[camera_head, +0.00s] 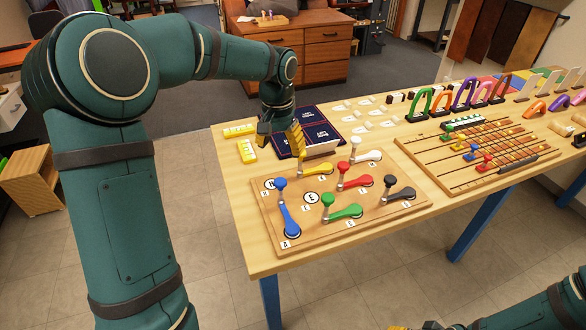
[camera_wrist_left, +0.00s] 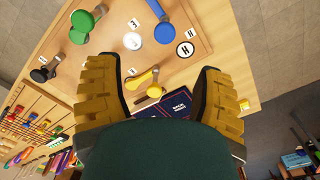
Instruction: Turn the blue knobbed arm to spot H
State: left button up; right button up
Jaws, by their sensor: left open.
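The blue knobbed arm (camera_head: 288,216) lies on the wooden board, its base at the front left by a letter card and its knob pointing toward the back. It also shows in the left wrist view (camera_wrist_left: 157,9), knob toward the gripper. A round white H spot (camera_wrist_left: 185,49) lies close beside the blue knob, apart from it; in the head view the spot (camera_head: 270,184) is partly hidden behind the knob. My left gripper (camera_head: 281,138) is open and empty, above the table behind the board. My right gripper (camera_head: 430,326) barely shows at the bottom edge.
Yellow (camera_head: 317,168), red (camera_head: 356,181), green (camera_head: 343,212), white (camera_head: 366,156) and black (camera_head: 399,193) knobbed arms share the board (camera_head: 262,220). A dark blue mat (camera_head: 318,118) lies behind it. A bead frame (camera_head: 430,180) stands to the right.

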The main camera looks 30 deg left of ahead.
aim_at(280, 181)
pick_arm(q)
jog(key=f, duration=0.4)
jog(key=f+b, duration=0.1)
jog(key=f, duration=0.3)
jog(key=f+b, duration=0.1)
jog(key=f, duration=0.3)
jog(key=shift+w+a+f, duration=0.15)
jog(key=shift+a+f, duration=0.05)
jog(key=shift+a, duration=0.1)
grip_shut()
